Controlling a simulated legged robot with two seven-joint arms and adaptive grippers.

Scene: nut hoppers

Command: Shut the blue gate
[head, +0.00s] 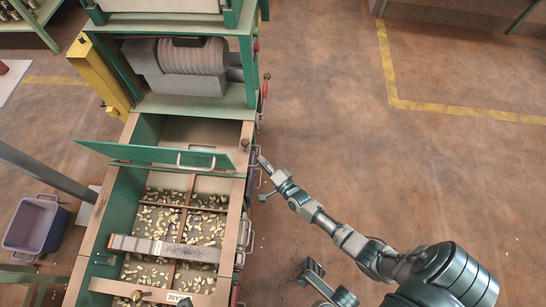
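No plainly blue gate stands out. A teal-green hinged panel (157,155) with a pale handle lies slanted across the top of the nut hopper (236,218). A small bluish-purple part (252,172) shows on the hopper's right side, partly hidden by my gripper; I cannot tell if it is a gate. My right gripper (263,178) reaches in from the lower right to that side, its fingers apart with nothing seen between them. I cannot tell if it touches. What looks like my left gripper (311,271) is at the bottom centre, away from the hopper; its opening is unclear.
Nuts lie in the divided hopper below a metal crossbar (165,248). A green machine with a grey ribbed drum (194,56) stands behind. A yellow post (98,75) and a grey-purple bin (35,226) are at left. The floor at right is clear.

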